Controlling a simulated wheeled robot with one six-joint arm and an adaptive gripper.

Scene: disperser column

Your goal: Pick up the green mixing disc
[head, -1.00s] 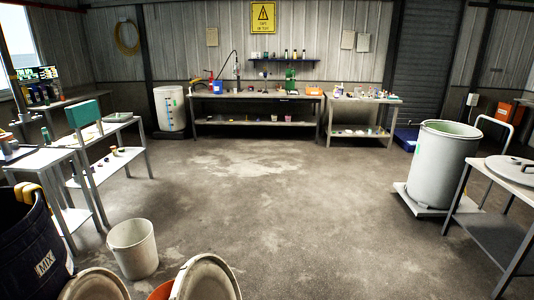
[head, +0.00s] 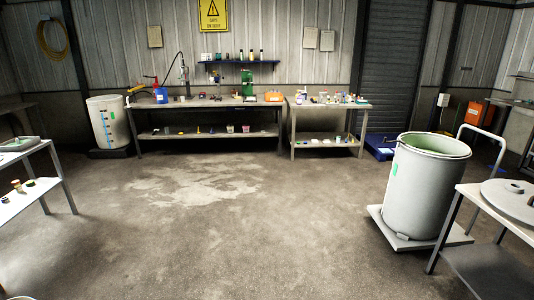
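I cannot make out a green mixing disc for certain. On the left bench (head: 40,150), cut off by the left edge, a flat grey-green round piece (head: 17,143) lies on top. On its lower shelf are small round items, one with a green tint (head: 30,183); they are too small to tell apart. A green bench device (head: 247,80) stands on the long back bench (head: 205,102). My gripper is not in view.
A large grey drum (head: 424,190) stands on a wheeled platform (head: 392,238) at the right. Beside it is a table with a round grey lid (head: 512,198). A white barrel (head: 107,122) stands at back left. The middle concrete floor (head: 230,230) is clear.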

